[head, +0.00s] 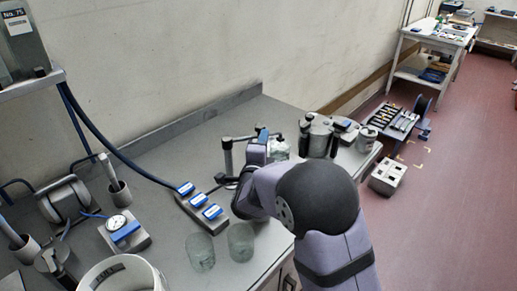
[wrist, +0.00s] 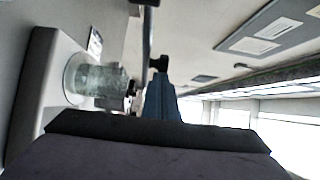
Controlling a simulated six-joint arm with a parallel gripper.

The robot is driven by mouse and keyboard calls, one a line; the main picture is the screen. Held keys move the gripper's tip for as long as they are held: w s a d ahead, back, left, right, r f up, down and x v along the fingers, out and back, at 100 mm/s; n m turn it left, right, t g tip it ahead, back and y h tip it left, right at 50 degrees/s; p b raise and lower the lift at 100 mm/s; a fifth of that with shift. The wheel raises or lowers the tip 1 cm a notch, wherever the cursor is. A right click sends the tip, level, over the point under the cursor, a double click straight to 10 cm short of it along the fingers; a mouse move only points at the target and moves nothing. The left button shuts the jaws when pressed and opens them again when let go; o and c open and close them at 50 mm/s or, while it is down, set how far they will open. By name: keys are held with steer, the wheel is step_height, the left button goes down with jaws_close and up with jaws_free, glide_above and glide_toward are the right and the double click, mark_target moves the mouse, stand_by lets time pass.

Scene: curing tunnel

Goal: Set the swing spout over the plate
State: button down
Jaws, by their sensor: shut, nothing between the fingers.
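The swing spout (head: 228,154) appears to be the grey upright post with a short level arm at its top, standing at the back of the bench. Its arm points right, towards my gripper (head: 262,133), whose blue tip shows beside a clear glass bottle (head: 279,149). In the wrist view a grey tube (wrist: 148,38), likely the spout's, runs down from the top edge near my blue gripper tip (wrist: 160,98). My gripper is shut and empty; I cannot tell whether it touches the tube. I cannot make out the plate; my arm hides part of the bench.
Two glass beakers (head: 200,252) stand at the bench's front edge. A block with blue-labelled switches (head: 203,208) lies left of my arm. A metal pot (head: 320,137) stands right of the bottle. A gauge (head: 122,230) and white bucket (head: 123,275) are at the left.

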steer(key=shift+r, duration=0.25)
steer(key=s+d+b, duration=0.2)
steer(key=s+b, duration=0.2)
steer(key=s, duration=0.9)
steer(key=shift+s+f, duration=0.25)
steer(key=shift+s, duration=0.15)
steer(key=shift+d, duration=0.1)
